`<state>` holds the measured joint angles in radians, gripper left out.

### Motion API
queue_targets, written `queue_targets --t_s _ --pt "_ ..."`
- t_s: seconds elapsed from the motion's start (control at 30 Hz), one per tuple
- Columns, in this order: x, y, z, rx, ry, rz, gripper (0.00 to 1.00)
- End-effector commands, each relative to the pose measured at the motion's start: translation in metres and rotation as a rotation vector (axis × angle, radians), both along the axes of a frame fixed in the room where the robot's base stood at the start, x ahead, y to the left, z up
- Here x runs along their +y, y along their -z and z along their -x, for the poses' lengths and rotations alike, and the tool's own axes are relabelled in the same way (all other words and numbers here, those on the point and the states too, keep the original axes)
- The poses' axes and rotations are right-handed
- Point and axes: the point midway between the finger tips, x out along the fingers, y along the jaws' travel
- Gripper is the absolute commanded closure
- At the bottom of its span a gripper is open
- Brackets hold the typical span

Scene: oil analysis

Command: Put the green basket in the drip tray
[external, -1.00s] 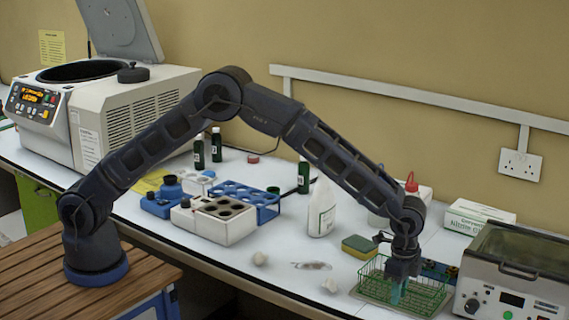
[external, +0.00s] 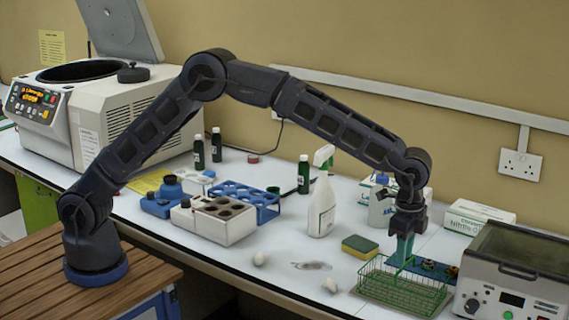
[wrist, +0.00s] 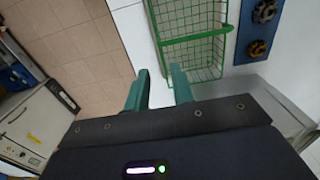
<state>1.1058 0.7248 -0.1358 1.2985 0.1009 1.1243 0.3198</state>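The green wire basket (external: 402,289) stands upright at the front right of the bench, left of the grey lidded bath. In the wrist view the basket (wrist: 192,40) lies ahead of the fingers, at the top of the picture. My gripper (external: 401,255) is above the basket near its back rim in the external view, pointing down. Its two teal fingers (wrist: 162,88) are apart with nothing between them in the wrist view.
A grey lidded bath (external: 515,275) stands right of the basket. A yellow-green sponge (external: 360,246), a white spray bottle (external: 321,208) and a wash bottle (external: 381,208) stand to the left and behind. Small pale lumps (external: 330,285) lie near the bench's front edge.

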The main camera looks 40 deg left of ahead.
Motion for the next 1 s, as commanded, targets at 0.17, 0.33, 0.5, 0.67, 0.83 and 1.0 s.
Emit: queue_targets --t_s 0.17,0.33,0.5,0.67,0.83,1.0 --pt "0.000 -0.005 0.000 0.000 0.000 0.000 0.76" --pt "0.006 -0.011 -0.006 -0.003 -0.012 0.003 0.76" --pt "0.049 -0.046 -0.043 -0.018 -0.089 0.020 0.76" --pt "0.116 -0.091 -0.085 -0.039 -0.200 0.042 0.76" --pt "0.193 -0.133 -0.120 -0.064 -0.321 0.066 0.76" --pt "0.274 -0.168 -0.141 -0.087 -0.445 0.089 0.76"
